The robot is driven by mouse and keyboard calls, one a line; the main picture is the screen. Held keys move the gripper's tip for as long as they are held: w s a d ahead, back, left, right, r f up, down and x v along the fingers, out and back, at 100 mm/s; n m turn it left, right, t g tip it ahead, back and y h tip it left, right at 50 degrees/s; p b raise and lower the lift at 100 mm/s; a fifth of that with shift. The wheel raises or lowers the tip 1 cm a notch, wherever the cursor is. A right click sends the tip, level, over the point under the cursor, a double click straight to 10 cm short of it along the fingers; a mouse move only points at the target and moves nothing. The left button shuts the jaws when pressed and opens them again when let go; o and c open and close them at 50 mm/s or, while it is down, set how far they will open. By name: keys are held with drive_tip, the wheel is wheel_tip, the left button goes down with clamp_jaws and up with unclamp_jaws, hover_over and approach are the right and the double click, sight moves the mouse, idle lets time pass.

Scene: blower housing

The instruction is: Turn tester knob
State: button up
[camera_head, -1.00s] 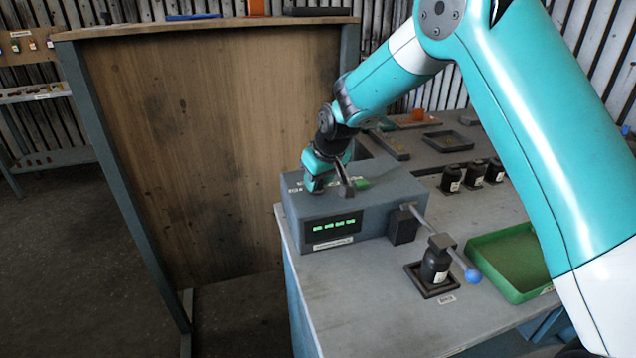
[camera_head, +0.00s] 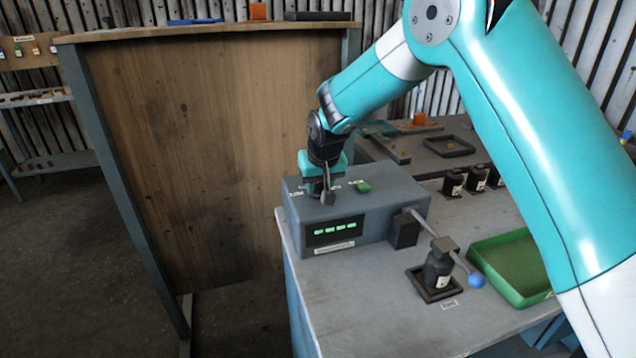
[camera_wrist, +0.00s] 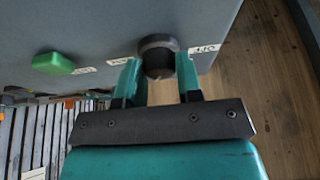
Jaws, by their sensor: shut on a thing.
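The tester (camera_head: 378,208) is a grey box on the bench with a green-lit display (camera_head: 334,230) on its front. Its dark round knob (camera_wrist: 158,56) is on the top face and sits between the two teal fingers of my gripper (camera_wrist: 156,78) in the wrist view. The fingers are closed on the knob's sides. In the head view my gripper (camera_head: 322,190) is over the tester's top left, and the knob is largely hidden there. White labels stand around the knob; one on its right (camera_wrist: 204,49) seems to read OFF. A green button (camera_wrist: 54,63) is to the left.
A lever with a blue ball end (camera_head: 475,281) reaches from the tester's right side over a black bottle (camera_head: 438,268) in a small fixture. A green tray (camera_head: 512,262) lies to the right, with several black bottles (camera_head: 478,178) behind. A wooden panel (camera_head: 200,160) stands left.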

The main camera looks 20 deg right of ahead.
drive_tip(key=o, duration=0.9)
drive_tip(key=b+v, duration=0.2)
drive_tip(key=v, duration=1.5)
drive_tip(key=shift+s+r+b, duration=0.1)
drive_tip(key=shift+r+b, duration=0.05)
drive_tip(key=shift+b, duration=0.15)
